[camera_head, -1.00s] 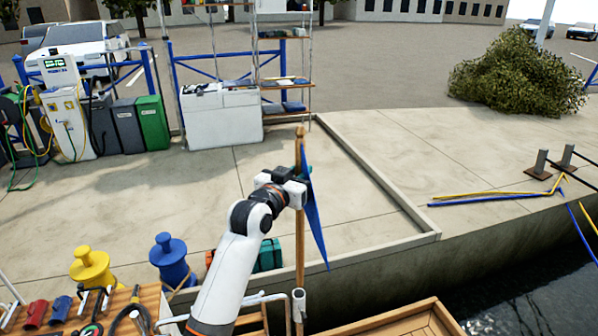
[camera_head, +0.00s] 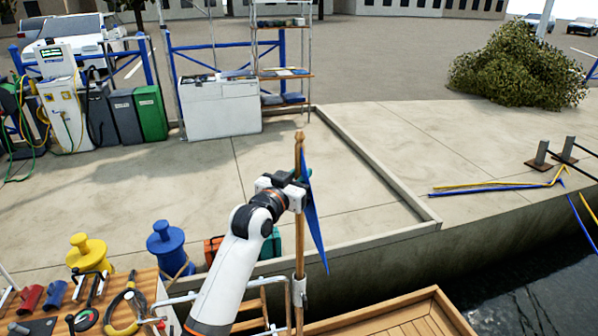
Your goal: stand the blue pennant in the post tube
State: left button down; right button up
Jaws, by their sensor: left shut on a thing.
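The blue pennant (camera_head: 314,232) hangs from a wooden staff, which stands nearly upright. My left gripper (camera_head: 294,192) is shut on the staff in its upper part, and the staff's tip rises above the fingers. The post tube (camera_head: 299,292) is a short pale tube at the bottom middle, below the gripper. The staff's lower part meets the tube's top in the picture. I cannot tell whether its end is inside the tube or in front of it. My right gripper is not in view.
A wooden table with tools (camera_head: 115,300) is at the lower left, near a blue bollard (camera_head: 167,250) and a yellow bollard (camera_head: 88,255). A teal box (camera_head: 271,246) lies behind my left arm. Wooden decking (camera_head: 405,320) is at lower right, beside dark water (camera_head: 520,280).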

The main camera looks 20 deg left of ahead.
pick_arm(q)
jog(key=shift+f+b, duration=0.85)
jog(key=shift+f, duration=0.95)
jog(key=c, duration=1.2)
grip_release()
jog(key=s, duration=0.4)
jog(key=s+a+b, duration=0.1)
jog(key=s, duration=0.3)
jog(key=s+a+b, duration=0.1)
jog(key=s, duration=0.3)
jog(key=shift+a, duration=0.15)
jog(key=shift+w, duration=0.1)
